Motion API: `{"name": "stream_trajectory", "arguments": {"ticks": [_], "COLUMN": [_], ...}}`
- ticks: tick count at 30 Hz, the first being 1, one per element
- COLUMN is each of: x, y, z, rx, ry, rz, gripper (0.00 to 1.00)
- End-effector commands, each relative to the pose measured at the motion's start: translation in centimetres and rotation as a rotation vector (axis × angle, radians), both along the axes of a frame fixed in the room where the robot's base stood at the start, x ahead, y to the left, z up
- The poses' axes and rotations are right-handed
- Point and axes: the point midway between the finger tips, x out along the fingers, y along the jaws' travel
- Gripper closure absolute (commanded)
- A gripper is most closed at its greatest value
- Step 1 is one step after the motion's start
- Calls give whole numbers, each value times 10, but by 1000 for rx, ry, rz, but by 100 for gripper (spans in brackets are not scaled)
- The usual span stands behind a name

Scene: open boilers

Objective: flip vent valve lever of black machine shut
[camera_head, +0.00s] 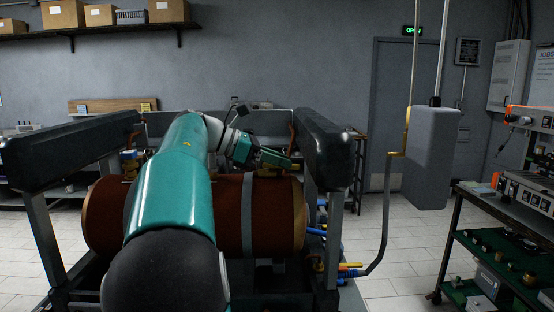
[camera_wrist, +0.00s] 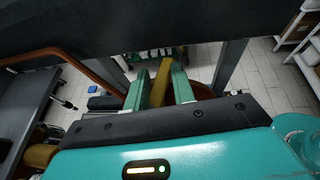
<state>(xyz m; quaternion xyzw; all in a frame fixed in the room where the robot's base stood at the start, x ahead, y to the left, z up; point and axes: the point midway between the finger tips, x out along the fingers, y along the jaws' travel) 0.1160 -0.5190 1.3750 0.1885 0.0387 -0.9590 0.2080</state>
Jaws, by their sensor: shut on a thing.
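The black machine is an open boiler with a dark frame (camera_head: 325,150) around a copper-brown tank (camera_head: 275,215). My teal arm reaches over the tank, and my gripper (camera_head: 278,159) is above the tank's right end, beside the frame's right bar. In the wrist view, the two green fingers of my gripper (camera_wrist: 160,76) stand on either side of a yellow lever (camera_wrist: 161,86). My gripper is shut on this lever. The lever's base and pivot are hidden behind my gripper. In the head view I cannot make out the lever clearly.
A dark frame beam (camera_wrist: 150,25) runs close ahead of the fingers. A copper pipe (camera_wrist: 75,62) bends at the left of the wrist view. A grey box (camera_head: 430,158) on a pole hangs right of the machine. A cart (camera_head: 490,245) with equipment stands at far right.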

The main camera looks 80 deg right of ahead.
Motion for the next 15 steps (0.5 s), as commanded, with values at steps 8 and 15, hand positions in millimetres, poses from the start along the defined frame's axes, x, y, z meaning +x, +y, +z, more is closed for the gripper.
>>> {"name": "stream_trajectory", "arguments": {"ticks": [8, 15], "x": [-1, 0], "y": [1, 0], "z": [-6, -5], "rx": [20, 15], "ry": [-3, -4], "rz": [-12, -11], "gripper": [100, 55]}}
